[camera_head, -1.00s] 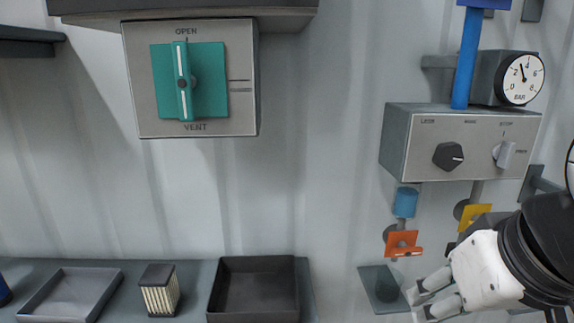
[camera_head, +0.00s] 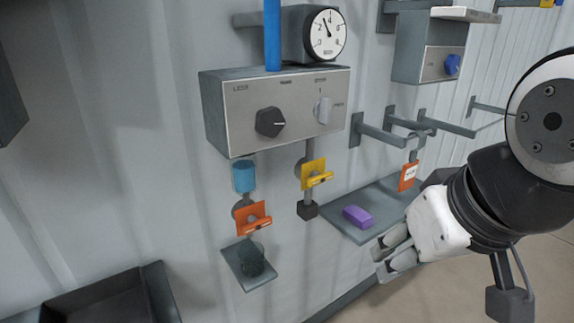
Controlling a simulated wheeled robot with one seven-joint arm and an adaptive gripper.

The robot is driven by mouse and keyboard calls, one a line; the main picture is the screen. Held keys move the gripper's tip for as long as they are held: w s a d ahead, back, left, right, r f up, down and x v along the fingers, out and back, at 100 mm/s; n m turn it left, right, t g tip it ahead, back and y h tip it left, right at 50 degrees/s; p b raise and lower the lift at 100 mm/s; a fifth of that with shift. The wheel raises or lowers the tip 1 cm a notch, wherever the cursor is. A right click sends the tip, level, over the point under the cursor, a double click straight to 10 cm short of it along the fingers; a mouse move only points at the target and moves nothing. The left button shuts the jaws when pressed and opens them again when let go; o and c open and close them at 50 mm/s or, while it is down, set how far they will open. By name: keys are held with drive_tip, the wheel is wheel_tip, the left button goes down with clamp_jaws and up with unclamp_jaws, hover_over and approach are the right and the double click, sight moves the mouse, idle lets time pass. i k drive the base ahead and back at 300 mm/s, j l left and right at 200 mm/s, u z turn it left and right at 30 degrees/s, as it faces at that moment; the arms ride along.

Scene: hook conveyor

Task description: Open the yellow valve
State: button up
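The yellow valve (camera_head: 314,174) sits on a grey vertical pipe below the grey control box (camera_head: 275,110). It has a yellow plate with a yellow handle sticking out to the right. A dark block (camera_head: 307,210) hangs below it. My gripper (camera_head: 384,262) is at the lower right, below and right of the valve and apart from it. Its two grey fingers point left, with a narrow gap seeming to show between them. Nothing shows between the fingers, but I cannot tell how far they are spread.
An orange valve (camera_head: 253,218) under a blue cylinder (camera_head: 244,177) is to the left, above a glass on a small shelf (camera_head: 232,265). A purple block (camera_head: 357,216) lies on a right-hand shelf. Hook rails (camera_head: 440,125) with an orange tag (camera_head: 408,176) stick out at right.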

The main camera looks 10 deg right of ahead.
sight(317, 178)
drive_tip(key=j+u, duration=0.35)
drive_tip(key=i+j+u, duration=0.15)
drive_tip(key=u, duration=0.2)
drive_tip(key=j, duration=0.15)
